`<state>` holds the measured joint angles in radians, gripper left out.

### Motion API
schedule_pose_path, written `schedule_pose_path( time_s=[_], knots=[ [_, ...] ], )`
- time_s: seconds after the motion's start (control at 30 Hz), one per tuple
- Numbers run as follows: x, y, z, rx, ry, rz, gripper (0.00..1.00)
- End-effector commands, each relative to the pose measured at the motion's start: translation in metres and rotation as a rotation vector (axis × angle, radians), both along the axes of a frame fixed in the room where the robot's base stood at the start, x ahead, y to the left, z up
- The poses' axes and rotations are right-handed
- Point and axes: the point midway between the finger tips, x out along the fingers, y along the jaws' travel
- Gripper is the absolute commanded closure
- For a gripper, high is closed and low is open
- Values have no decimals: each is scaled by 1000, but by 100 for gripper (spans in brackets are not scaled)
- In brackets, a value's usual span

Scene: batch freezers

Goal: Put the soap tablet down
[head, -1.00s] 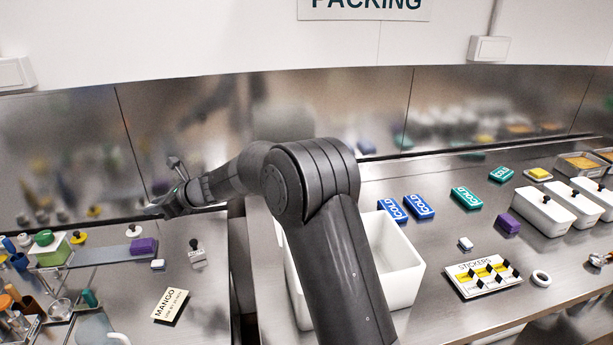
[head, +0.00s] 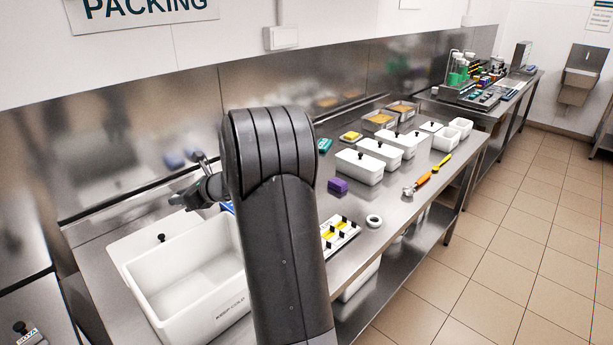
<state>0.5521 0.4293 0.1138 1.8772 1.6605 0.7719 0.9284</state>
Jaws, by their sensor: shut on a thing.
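My gripper (head: 180,199) is at the left of the head view, small and dark, above the back part of the packing counter beyond the white bin. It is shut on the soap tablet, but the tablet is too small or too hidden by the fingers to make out. My own arm fills the middle of the view and covers part of the counter.
A large open white bin (head: 143,290) stands on the counter at left. Clear steel shows near the front edge.

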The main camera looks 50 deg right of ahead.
Motion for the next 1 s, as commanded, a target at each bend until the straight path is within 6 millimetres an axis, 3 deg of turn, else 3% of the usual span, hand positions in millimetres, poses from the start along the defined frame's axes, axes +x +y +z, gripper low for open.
schedule_pose_path(
  time_s=[0.03,0.2,0.4,0.73,1.0],
  knots=[
    [-13,-29,1,0,0,-48,97],
    [-62,-108,1,3,-6,-188,97],
    [-118,-176,2,6,-11,-327,97],
    [-173,-227,3,6,-19,-450,97],
    [-171,-226,-36,10,-16,-447,97]
  ],
)
